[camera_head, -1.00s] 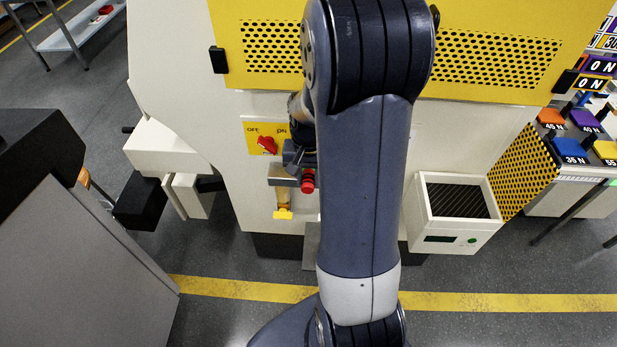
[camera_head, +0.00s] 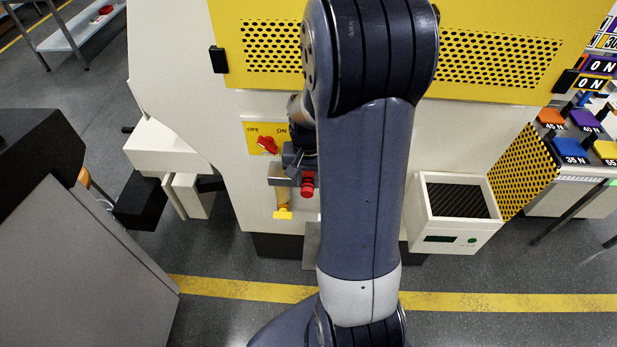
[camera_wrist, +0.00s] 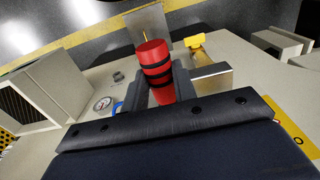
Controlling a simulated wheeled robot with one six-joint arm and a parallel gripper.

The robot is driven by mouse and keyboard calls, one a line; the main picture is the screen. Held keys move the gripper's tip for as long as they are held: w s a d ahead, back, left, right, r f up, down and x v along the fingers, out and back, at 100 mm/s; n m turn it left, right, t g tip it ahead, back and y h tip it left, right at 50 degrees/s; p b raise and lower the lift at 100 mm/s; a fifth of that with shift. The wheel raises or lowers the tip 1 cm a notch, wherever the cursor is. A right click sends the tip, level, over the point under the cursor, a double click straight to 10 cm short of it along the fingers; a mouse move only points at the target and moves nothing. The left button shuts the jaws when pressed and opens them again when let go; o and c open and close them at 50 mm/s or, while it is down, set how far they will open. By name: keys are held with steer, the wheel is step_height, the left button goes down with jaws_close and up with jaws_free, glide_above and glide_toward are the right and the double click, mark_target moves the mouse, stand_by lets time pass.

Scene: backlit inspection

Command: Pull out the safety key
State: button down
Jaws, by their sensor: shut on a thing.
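A red cylinder with black bands (camera_wrist: 153,62), which looks like the grip of the safety key, stands between the two fingers of my gripper (camera_wrist: 162,75) in the wrist view. The fingers are shut on it. In the head view the red grip (camera_head: 308,184) shows just below my gripper (camera_head: 302,162), left of my arm, in front of the machine's pale panel. Its far end and any socket are hidden, so I cannot tell whether it is still seated. A metal bracket (camera_head: 281,175) is close on its left, with a yellow tab (camera_head: 283,214) below.
A red rotary switch (camera_head: 267,144) on a yellow OFF/ON plate is just up and left of my gripper. A pale tray box (camera_head: 458,240) is on the machine to the right. A grey cabinet (camera_head: 80,260) stands at the left. My arm covers the machine's middle.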

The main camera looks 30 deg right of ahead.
mark_target(307, 192)
steer(key=shift+s+a, duration=0.6)
steer(key=shift+s, duration=0.25)
steer(key=shift+s+a, duration=0.55)
steer(key=shift+s, duration=0.3)
